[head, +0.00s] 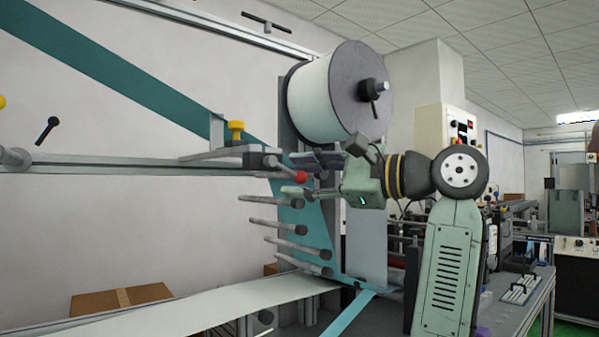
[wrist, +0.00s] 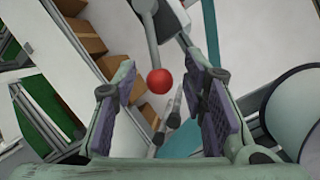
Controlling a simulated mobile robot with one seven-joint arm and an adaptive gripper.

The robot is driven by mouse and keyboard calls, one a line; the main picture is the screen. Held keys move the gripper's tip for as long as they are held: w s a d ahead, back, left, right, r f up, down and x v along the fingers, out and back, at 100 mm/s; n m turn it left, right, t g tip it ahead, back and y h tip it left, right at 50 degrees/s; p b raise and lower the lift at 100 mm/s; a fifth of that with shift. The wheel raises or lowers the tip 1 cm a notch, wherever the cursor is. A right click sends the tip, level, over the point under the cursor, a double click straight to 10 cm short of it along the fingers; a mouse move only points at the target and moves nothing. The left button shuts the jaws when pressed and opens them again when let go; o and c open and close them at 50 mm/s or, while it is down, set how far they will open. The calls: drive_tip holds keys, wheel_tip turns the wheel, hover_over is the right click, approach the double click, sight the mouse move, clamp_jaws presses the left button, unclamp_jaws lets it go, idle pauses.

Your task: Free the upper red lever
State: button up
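The upper red lever shows in the head view as a round red knob (head: 300,177) on a grey arm, below a rail end with a yellow knob. In the wrist view the red knob (wrist: 159,81) hangs from its grey shaft (wrist: 150,28), at the middle of the picture. My gripper (head: 303,176) is open, with its fingers on either side of the knob. In the wrist view my gripper (wrist: 160,92) has a gap between each purple pad and the knob. I cannot tell exactly how deep the knob lies between the fingertips.
A large white roll (head: 330,95) stands above and behind my gripper. Several grey rollers (head: 275,227) stick out below it, with a teal band (head: 318,235) behind them. A yellow knob (head: 236,130) sits on the rail to the left. Cardboard boxes (wrist: 85,38) lie beyond.

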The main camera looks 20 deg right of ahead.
drive_tip(key=shift+w+a, duration=0.25)
drive_tip(key=shift+w, duration=0.05)
drive_tip(key=shift+c, duration=0.4)
clamp_jaws()
idle(0.4)
